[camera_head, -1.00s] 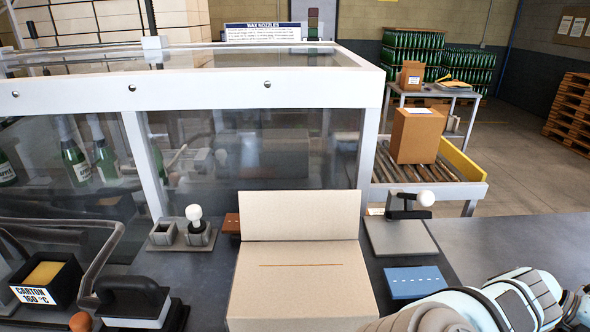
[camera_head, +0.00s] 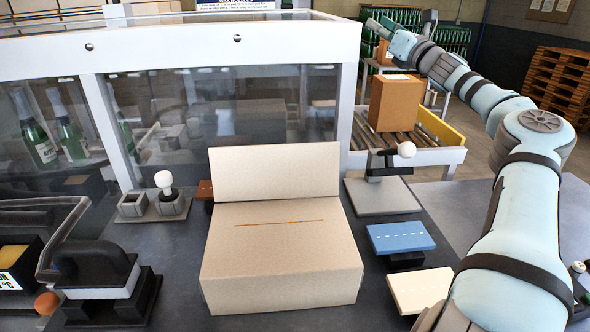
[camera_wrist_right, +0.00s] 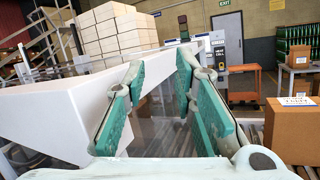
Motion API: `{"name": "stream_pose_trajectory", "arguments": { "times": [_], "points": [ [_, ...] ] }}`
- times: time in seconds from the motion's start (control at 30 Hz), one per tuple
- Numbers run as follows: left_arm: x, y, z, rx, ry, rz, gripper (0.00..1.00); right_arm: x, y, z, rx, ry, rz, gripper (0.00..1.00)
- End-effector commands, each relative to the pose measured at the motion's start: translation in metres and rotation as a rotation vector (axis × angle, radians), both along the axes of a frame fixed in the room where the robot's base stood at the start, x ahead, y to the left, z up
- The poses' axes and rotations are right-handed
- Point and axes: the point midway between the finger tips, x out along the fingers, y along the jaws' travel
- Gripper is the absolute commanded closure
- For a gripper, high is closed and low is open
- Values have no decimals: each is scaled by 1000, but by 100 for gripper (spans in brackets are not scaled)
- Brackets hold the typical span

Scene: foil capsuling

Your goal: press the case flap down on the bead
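The cardboard case (camera_head: 282,272) stands on the dark bench at the middle of the head view. Its back flap (camera_head: 275,172) stands up, leaning slightly back. A thin orange-brown bead (camera_head: 280,223) runs across the top in front of the flap. Nothing touches the flap. My right arm reaches up along the right side, and its gripper (camera_head: 378,25) is high at the back, beyond the case and well apart from it. In the right wrist view my right gripper (camera_wrist_right: 160,72) has its green-padded fingers spread, with nothing between them. My left gripper is in neither current view.
A glass-walled enclosure with a white frame (camera_head: 205,58) stands behind the case. A blue pad (camera_head: 400,237), a cream pad (camera_head: 420,288) and a white-knobbed stand (camera_head: 382,196) are to the right. A black-handled tool (camera_head: 100,275) is at left. A carton (camera_head: 397,103) sits on rollers behind.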

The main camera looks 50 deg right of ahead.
Motion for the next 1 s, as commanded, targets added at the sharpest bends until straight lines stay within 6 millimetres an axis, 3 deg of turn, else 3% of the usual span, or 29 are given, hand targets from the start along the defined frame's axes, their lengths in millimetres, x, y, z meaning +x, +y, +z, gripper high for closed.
{"name": "stream_pose_trajectory", "arguments": {
  "times": [0.03,0.1,0.17,0.23,0.3,0.4,0.5,0.6,0.77,1.0],
  "points": [
    [-1,0,1,0,1,0,58,6,30,26,-76,-15,95,75],
    [-1,0,7,0,2,0,58,16,83,53,-193,9,258,75],
    [-1,0,18,0,2,0,58,29,132,63,-292,97,410,75],
    [-2,0,36,0,3,0,58,45,189,54,-385,271,598,75],
    [-3,0,52,0,5,0,58,50,241,27,-445,495,789,75],
    [-5,0,74,0,7,1,58,32,298,-22,-470,887,1042,75],
    [-5,0,89,0,7,0,58,-3,324,-59,-433,1261,1199,75],
    [-5,1,92,1,7,0,58,-27,332,-78,-393,1476,1258,75],
    [-4,1,82,1,6,0,58,-31,343,-105,-384,1513,1271,75],
    [-3,1,76,1,5,-1,58,-26,371,-162,-383,1508,1272,75]
  ]
}}
